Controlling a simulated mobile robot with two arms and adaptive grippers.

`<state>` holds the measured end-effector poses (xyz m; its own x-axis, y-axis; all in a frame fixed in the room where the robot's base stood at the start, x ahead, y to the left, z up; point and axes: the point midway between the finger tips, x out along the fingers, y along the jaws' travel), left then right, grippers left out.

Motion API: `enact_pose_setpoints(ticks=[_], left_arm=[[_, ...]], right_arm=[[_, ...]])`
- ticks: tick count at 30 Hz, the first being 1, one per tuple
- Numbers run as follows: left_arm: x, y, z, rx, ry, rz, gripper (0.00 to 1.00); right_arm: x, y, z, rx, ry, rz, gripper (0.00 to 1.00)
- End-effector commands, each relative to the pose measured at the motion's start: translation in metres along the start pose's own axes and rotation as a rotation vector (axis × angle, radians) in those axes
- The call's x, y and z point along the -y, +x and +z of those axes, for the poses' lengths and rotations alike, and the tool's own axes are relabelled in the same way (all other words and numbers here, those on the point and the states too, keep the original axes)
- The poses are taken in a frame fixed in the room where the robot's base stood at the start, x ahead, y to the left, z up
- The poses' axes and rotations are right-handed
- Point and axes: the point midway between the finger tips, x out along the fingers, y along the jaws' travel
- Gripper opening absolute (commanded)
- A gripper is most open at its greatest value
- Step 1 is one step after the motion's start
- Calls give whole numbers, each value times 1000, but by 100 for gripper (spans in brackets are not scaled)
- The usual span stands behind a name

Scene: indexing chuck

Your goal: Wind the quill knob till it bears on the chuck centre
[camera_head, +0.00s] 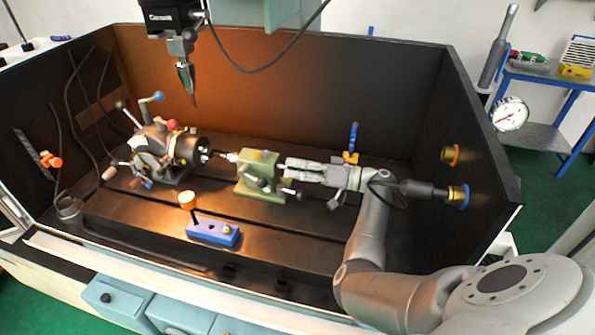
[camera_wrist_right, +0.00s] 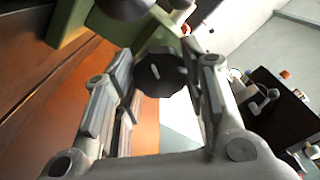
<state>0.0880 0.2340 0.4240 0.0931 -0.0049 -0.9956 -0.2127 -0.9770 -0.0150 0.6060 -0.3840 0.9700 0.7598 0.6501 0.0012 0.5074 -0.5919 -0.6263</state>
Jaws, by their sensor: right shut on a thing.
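The indexing chuck (camera_head: 188,148), black and round on a dark indexing head (camera_head: 150,150), sits on the left of the bed. A green tailstock (camera_head: 258,175) stands to its right, with its quill (camera_head: 228,156) pointing at the chuck. A small gap or contact between quill tip and chuck centre cannot be told. My right gripper (camera_head: 300,170) reaches in from the right and is shut on the quill knob at the tailstock's right end. In the right wrist view the black lobed quill knob (camera_wrist_right: 160,75) lies between the fingers of my right gripper (camera_wrist_right: 168,72). My left gripper is not in view.
A blue block (camera_head: 213,232) with an upright wooden-topped handle (camera_head: 187,200) stands in front of the tailstock. A machine head with a pointed tool (camera_head: 186,78) hangs above the chuck. Dark enclosure walls (camera_head: 370,95) surround the bed. A dial gauge (camera_head: 510,114) is outside right.

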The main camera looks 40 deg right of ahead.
Motion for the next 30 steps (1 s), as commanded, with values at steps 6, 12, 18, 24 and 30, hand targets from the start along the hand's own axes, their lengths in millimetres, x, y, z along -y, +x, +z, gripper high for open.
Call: enact_pose_setpoints(ticks=[6,12,18,24,30], left_arm=[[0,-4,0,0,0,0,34],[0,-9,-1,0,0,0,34],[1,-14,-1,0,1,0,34],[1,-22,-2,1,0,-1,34],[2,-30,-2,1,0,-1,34]], right_arm=[[0,-1,-1,1,204,2,16],[0,0,-1,1,395,2,16],[0,0,-2,-1,585,2,16],[0,0,-2,-1,776,2,16],[0,-1,-3,-2,966,2,16]])
